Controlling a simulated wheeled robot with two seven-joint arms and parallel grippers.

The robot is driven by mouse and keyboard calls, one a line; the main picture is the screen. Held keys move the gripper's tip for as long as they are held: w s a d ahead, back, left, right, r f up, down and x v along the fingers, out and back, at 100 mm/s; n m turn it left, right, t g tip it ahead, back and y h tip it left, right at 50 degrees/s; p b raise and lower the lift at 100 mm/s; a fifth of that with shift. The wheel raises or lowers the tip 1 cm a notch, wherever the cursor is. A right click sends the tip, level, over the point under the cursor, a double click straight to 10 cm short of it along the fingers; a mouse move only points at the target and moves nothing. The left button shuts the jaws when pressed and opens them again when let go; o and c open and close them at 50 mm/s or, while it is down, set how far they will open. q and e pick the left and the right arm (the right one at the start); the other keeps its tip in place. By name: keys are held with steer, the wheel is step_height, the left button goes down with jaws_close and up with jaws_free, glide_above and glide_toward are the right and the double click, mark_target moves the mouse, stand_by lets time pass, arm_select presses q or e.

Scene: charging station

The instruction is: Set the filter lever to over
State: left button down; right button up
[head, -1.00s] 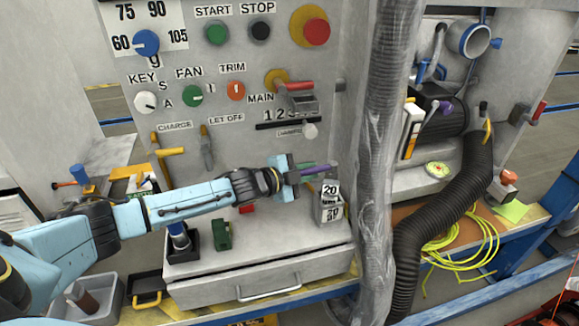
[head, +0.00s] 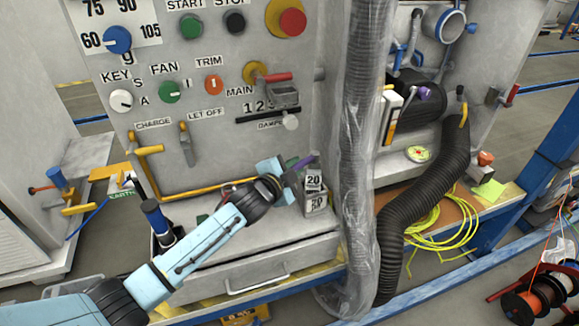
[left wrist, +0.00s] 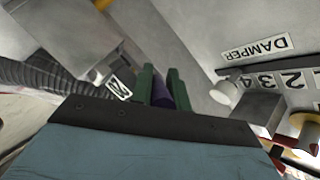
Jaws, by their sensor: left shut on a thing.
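My left gripper (head: 294,165) is in front of the lower control panel, just above and left of the grey block marked 20. Its green fingers are closed around a purple handle (head: 307,160), which also shows between the fingers in the left wrist view (left wrist: 161,94). No filter label is readable, and the gripper hides the handle's base, so I cannot tell what it is fixed to. Another purple grip (head: 425,93) sits by the black motor at the right. My right gripper is in neither view.
The grey block (head: 315,200) stands close beside the gripper on the grey drawer cabinet (head: 220,268). A plastic-wrapped column (head: 356,150) rises just to the right. The damper knob (head: 291,121) sits above. A blue-handled tool (head: 155,215) stands at the left.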

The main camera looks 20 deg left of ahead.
arm_select(q)
steer(key=c, duration=1.3)
jaws_free()
steer(key=shift+c, duration=0.2)
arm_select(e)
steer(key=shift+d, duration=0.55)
